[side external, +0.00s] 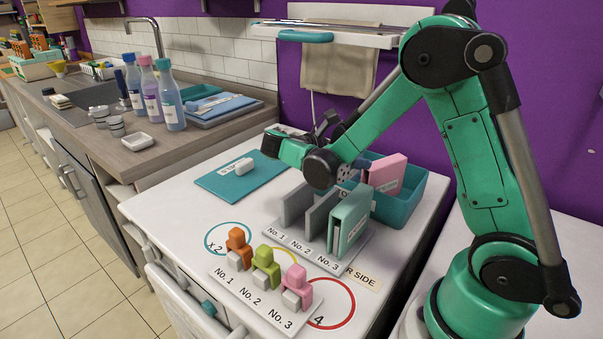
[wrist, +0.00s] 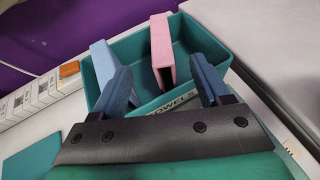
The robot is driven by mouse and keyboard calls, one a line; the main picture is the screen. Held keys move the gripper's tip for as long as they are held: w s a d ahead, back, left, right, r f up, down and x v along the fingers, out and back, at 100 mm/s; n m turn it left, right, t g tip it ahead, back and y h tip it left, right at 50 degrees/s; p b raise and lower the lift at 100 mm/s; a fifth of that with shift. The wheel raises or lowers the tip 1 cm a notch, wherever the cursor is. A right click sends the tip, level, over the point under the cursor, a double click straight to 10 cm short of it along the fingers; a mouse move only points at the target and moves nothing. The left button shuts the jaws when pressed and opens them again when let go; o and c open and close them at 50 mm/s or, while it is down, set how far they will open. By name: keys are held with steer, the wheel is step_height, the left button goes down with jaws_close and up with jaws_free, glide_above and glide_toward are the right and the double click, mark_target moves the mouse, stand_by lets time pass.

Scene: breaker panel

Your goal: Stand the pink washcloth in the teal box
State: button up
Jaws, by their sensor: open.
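The pink washcloth (side external: 389,176) stands upright, slightly tilted, in the teal box (side external: 408,206); its top rises above the rim. In the wrist view, the pink washcloth (wrist: 161,48) stands inside the teal box (wrist: 208,44), with a light blue cloth (wrist: 102,72) standing to its left. My gripper (wrist: 163,88) is open at the labelled near side of the box. One finger shows on each side of the pink washcloth's lower part, and neither visibly presses on it. In the side view my wrist hides most of the gripper and part of the box.
A grey rack (side external: 318,238) with numbered slots stands before the box, a teal folded cloth (side external: 349,222) in its No. 3 slot. Coloured pegs on a numbered strip (side external: 262,300) are nearer. A teal mat (side external: 228,186) lies left. A towel rail (side external: 330,38) hangs above.

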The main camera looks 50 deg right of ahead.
steer(key=shift+w+a+r+m+t+y, duration=0.2)
steer(key=shift+a+r+t+y, duration=0.15)
steer(key=shift+a, duration=0.25)
steer(key=shift+w+a+r+m+t+y, duration=0.25)
steer(key=shift+a+t, duration=0.1)
steer(key=shift+a, duration=0.2)
steer(key=s+a+m+t+y, duration=0.2)
steer(key=a+m+t+y, duration=0.8)
steer(key=a, duration=0.4)
steer(key=r+m+y, duration=0.1)
steer(key=m, duration=0.1)
steer(key=shift+m+t, duration=0.35)
steer(key=shift+t, duration=0.05)
